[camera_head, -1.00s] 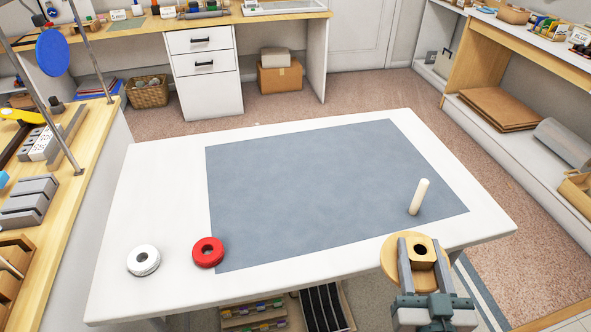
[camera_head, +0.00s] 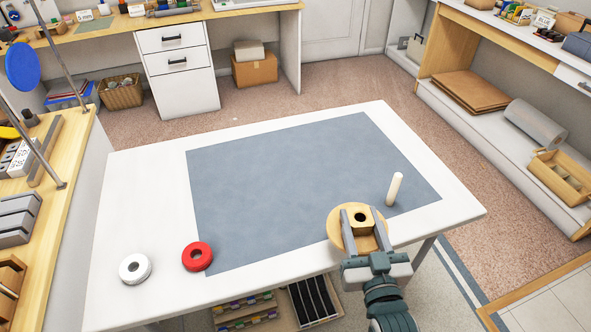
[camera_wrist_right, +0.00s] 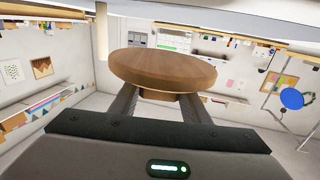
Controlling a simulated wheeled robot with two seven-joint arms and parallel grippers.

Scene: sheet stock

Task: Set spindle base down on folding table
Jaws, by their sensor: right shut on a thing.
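The spindle base, a round wooden disc with a square holed block (camera_head: 361,240), is held in my right gripper (camera_head: 362,211). The two fingers are shut on the block. In the right wrist view the disc (camera_wrist_right: 162,68) fills the middle beyond the fingers. The white folding table (camera_head: 140,210) stands in front of me. In the head view the base overlaps the table's near right edge and the mat. Its exact height over the top is hard to tell. My left gripper is not in view.
A blue-grey mat (camera_head: 290,185) covers much of the table. A pale upright peg (camera_head: 395,189) stands close behind and right of the base. A red ring (camera_head: 197,266) and a white ring (camera_head: 126,277) lie at the near left.

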